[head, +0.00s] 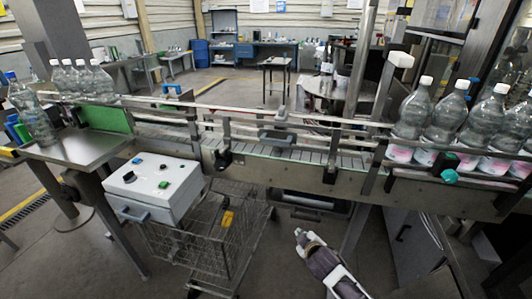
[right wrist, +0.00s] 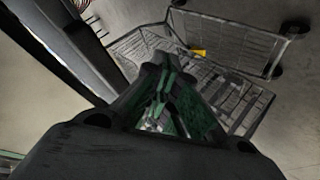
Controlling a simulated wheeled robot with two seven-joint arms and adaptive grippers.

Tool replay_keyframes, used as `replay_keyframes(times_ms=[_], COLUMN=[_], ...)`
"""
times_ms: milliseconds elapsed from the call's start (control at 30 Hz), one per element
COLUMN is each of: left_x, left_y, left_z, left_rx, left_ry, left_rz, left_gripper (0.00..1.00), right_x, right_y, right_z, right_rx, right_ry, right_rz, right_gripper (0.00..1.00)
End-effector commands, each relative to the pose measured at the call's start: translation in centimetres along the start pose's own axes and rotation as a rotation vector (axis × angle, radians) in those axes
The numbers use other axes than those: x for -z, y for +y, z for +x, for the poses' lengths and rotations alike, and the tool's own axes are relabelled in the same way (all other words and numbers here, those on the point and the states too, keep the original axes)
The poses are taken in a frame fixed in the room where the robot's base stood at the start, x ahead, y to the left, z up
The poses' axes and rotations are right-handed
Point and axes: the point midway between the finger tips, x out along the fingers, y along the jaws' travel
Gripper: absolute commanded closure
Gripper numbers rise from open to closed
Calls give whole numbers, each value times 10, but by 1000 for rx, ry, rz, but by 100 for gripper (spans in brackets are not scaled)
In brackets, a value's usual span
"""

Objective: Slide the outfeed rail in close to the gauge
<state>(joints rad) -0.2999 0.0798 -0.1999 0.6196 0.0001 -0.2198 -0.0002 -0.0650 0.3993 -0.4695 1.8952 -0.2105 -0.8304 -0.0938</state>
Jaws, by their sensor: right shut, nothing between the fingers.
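Metal guide rails (head: 310,122) run along the conveyor (head: 290,153) in the head view. I cannot tell for certain which one is the outfeed rail. A grey block (head: 276,137) sits over the middle of the belt and may be the gauge. Its exact distance from the rails is unclear. My right gripper (head: 299,234) is low in front of the conveyor, below it and apart from the rails. In the right wrist view its fingers (right wrist: 163,72) are together and empty, pointing toward the floor and a wire cart. My left gripper is out of view.
Clear bottles with pink labels (head: 403,152) stand at the right, by a teal knob (head: 450,176). Unlabelled bottles (head: 78,79) stand at the left. A white control box (head: 154,185) and a wire cart (head: 213,232) stand in front of the conveyor, left of my right gripper.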

Motion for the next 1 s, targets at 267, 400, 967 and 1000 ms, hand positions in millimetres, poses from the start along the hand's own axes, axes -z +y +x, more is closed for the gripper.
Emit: replay_keyframes(times_ms=[267, 400, 967, 1000], left_x=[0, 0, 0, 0], left_y=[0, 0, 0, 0], left_z=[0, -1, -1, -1], left_rx=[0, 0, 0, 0], left_ry=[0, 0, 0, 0], left_rz=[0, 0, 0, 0], left_gripper=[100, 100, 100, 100], right_x=[86, 122, 224, 228], right_y=[46, 63, 102, 104], right_z=[-26, -42, -95, -98], right_rx=[-113, -169, -379, -391], right_ry=[184, 269, 559, 573], right_rz=[-200, -306, -763, -790], right_gripper=[100, 100, 100, 100])
